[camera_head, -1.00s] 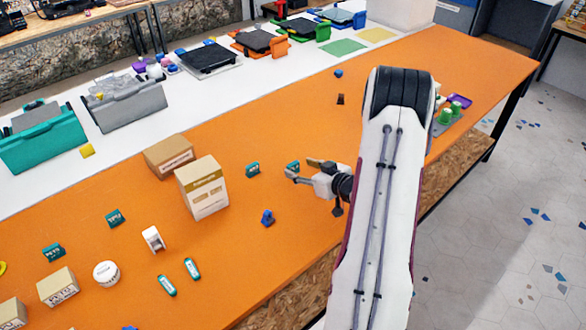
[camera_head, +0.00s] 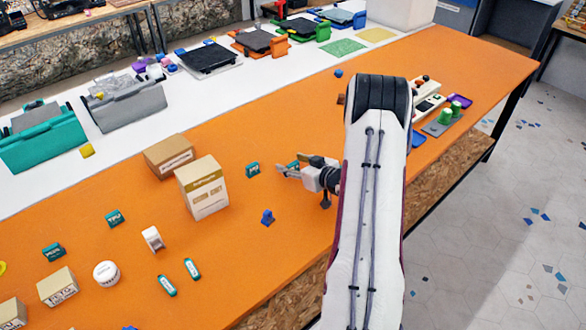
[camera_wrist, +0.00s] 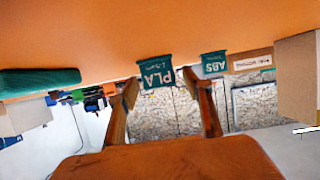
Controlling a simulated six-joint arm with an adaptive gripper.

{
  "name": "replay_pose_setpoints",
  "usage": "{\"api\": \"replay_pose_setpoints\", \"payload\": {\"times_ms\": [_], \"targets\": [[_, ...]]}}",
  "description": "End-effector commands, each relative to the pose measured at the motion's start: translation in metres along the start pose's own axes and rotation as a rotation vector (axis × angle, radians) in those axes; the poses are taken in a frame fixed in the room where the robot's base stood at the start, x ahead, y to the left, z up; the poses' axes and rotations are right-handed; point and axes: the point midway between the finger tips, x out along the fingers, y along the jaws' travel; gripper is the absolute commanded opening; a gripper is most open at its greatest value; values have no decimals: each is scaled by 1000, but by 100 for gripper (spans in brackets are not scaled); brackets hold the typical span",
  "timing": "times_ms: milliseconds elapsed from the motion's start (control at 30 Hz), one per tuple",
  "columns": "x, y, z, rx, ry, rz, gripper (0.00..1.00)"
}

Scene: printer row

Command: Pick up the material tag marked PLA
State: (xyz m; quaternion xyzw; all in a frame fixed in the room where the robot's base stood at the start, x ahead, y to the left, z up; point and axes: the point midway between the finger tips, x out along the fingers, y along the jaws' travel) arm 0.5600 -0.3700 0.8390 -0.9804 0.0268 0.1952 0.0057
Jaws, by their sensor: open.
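The teal PLA tag (camera_wrist: 157,73) stands on the orange table, its lettering upside down in the wrist view. It lies between and beyond the two fingertips of my gripper (camera_wrist: 160,82), with no contact that I can make out. In the head view my gripper (camera_head: 290,168) is open and empty, low over the table, and the PLA tag (camera_head: 294,165) is partly hidden by its fingers. A second teal tag, marked ABS (camera_wrist: 214,62), stands beside it; it also shows left of the gripper in the head view (camera_head: 253,170).
Two cardboard boxes (camera_head: 203,190) stand left of the tags. A small blue object (camera_head: 268,217) lies in front of my gripper. Other teal tags (camera_head: 115,218), a white spool (camera_head: 152,239) and small boxes lie further left. Bare orange table surrounds the tags.

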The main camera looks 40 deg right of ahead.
Motion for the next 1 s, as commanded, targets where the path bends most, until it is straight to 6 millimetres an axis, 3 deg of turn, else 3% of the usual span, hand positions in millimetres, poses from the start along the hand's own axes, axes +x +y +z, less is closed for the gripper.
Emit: {"api": "replay_pose_setpoints", "payload": {"times_ms": [333,367,467,500,1000], "targets": [[0,0,0,-1,0,0,50],[0,0,0,-1,0,0,47],[0,0,0,-1,0,0,22],[0,0,0,-1,0,0,20],[-2,0,-4,-1,1,0,20]]}}
